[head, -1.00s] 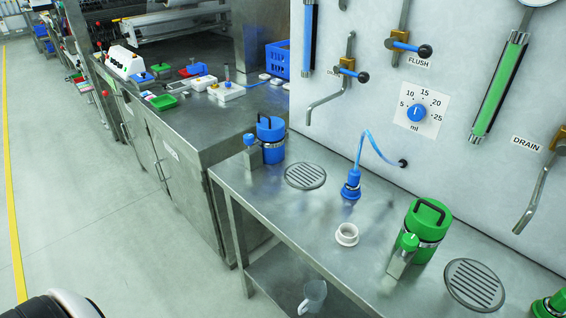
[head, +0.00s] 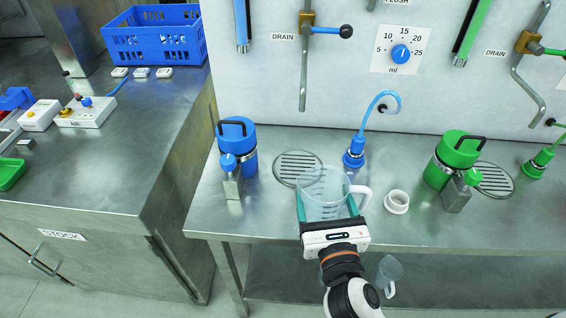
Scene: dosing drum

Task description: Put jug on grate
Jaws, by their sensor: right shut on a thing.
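A clear jug (head: 324,190) with a handle on its right is held upright in my right gripper (head: 327,204). The teal fingers are shut on it from both sides. The jug overlaps the right edge of the left round grate (head: 292,168) in the head view; I cannot tell whether its base touches the bench. A second round grate (head: 496,181) lies at the right, beside the green canister. Another clear jug (head: 389,268) stands on the lower shelf. My left gripper is not in view.
A blue canister (head: 237,140) stands left of the left grate. A blue nozzle with hose (head: 353,157), a white ring (head: 397,201) and a green canister (head: 452,160) stand to the right. A drain pipe (head: 303,75) hangs on the wall panel above.

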